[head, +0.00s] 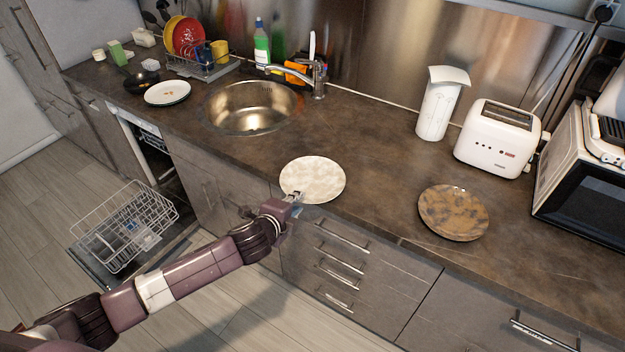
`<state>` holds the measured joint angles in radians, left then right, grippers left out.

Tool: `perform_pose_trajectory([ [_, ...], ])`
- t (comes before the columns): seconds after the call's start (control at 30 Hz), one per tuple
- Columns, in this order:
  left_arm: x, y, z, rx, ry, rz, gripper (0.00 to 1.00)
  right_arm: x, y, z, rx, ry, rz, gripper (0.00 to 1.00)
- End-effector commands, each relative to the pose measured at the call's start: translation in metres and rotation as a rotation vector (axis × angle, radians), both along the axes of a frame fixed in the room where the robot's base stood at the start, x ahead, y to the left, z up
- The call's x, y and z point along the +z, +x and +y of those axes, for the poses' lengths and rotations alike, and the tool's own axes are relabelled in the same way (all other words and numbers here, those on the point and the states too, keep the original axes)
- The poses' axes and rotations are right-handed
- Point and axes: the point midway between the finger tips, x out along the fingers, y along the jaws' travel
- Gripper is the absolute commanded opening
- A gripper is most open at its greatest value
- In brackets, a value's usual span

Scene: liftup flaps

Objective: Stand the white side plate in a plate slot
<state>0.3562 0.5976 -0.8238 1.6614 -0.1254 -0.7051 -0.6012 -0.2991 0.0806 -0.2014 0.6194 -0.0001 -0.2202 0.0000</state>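A white side plate (313,176) with faint mottling is at the front edge of the counter, near the middle of the view. It looks roughly flat. My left gripper (297,199) is at the plate's near rim and overlaps it in the view; its fingers are too small to tell whether they are closed on it. Wire plate slots show in the pulled-out lower dishwasher rack (112,234) at the lower left. A dish rack (207,70) at the back left holds a red plate (188,37) and a yellow plate. My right gripper is not in view.
The open dishwasher door (88,262) sticks out low over the floor. A sink (252,107) with a tap lies between the plate and dish rack. A dark-rimmed white plate (167,92), brown plate (453,212), toaster (498,140) and white jug (441,105) stand on the counter.

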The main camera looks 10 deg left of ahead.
Motion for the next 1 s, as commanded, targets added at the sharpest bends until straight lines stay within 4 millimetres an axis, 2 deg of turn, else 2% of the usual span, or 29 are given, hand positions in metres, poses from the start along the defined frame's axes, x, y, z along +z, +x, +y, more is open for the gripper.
perform_pose_trajectory([
  [0.23, -0.014, 0.020, -0.003, 0.000, -0.002, 0.001, 0.25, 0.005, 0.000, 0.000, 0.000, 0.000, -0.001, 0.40],
  [0.57, -0.017, 0.023, -0.003, 0.000, -0.001, 0.001, 0.25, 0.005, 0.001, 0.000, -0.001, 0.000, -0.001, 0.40],
  [0.8, -0.017, 0.023, -0.003, 0.001, -0.001, 0.001, 0.01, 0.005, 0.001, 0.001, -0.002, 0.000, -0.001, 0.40],
  [1.0, -0.017, 0.023, -0.003, 0.001, -0.001, 0.002, 0.00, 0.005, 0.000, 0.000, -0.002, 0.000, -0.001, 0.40],
])
